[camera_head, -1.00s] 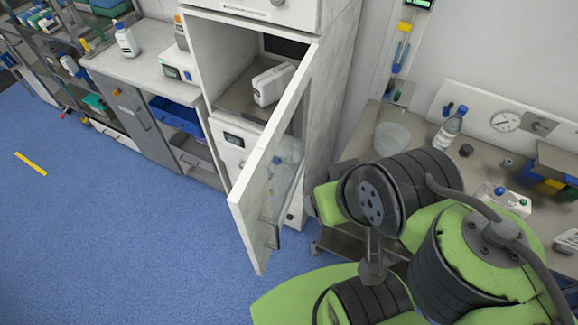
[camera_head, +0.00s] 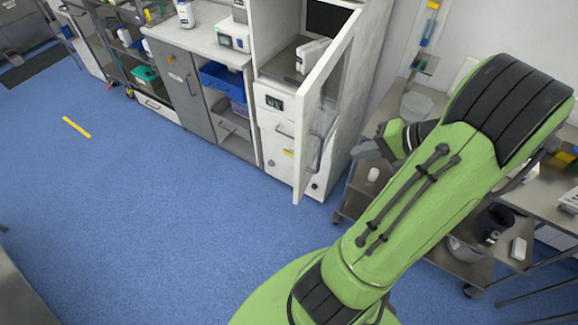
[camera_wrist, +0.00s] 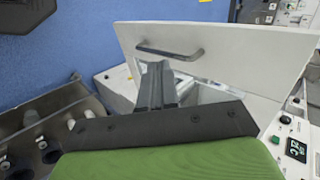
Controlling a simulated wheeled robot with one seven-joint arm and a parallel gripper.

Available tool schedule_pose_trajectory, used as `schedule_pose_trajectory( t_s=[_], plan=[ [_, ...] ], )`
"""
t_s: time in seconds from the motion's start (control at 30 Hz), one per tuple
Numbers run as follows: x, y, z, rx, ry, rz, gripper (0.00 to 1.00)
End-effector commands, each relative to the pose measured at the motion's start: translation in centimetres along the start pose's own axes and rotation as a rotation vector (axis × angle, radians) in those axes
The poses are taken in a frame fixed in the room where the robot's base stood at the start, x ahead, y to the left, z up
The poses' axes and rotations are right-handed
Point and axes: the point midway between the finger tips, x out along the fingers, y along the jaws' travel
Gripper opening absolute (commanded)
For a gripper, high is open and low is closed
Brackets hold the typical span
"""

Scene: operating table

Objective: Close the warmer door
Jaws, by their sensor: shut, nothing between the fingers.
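The warmer door (camera_head: 304,135) stands open, swung out from the white cabinet (camera_head: 273,100). It has a white frame, a glass pane and a grey bar handle (camera_head: 314,154). In the wrist view the door (camera_wrist: 240,45) spans the upper middle, with its handle (camera_wrist: 170,51) on it. My gripper (camera_head: 366,149) is to the right of the door in the head view. In the wrist view its dark fingers (camera_wrist: 156,75) are shut and empty, overlapping the door just below the handle. I cannot tell whether they touch it.
A white container (camera_head: 311,56) stands inside the open compartment. A counter (camera_head: 205,42) with drawers adjoins on the left. A steel table (camera_head: 535,197) with a clear bowl (camera_head: 416,106) stands on the right, close to my arm. Blue floor (camera_head: 180,220) is clear in front.

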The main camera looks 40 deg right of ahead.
Motion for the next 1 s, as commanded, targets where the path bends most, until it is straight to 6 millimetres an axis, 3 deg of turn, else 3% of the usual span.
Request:
schedule_pose_trajectory(
  t_s=[0.17, 0.53, 0.7, 1.0],
  plan=[
    [2.6, 0.0, 0.1, -0.003, -0.005, -0.003, 0.0],
    [10.6, -0.3, 0.2, -0.005, -0.007, -0.001, 0.0],
    [12.3, -2.3, 0.1, -0.005, -0.003, 0.001, 0.0],
    [12.9, -2.8, 0.1, -0.002, -0.001, 0.001, 0.0]
  ],
)
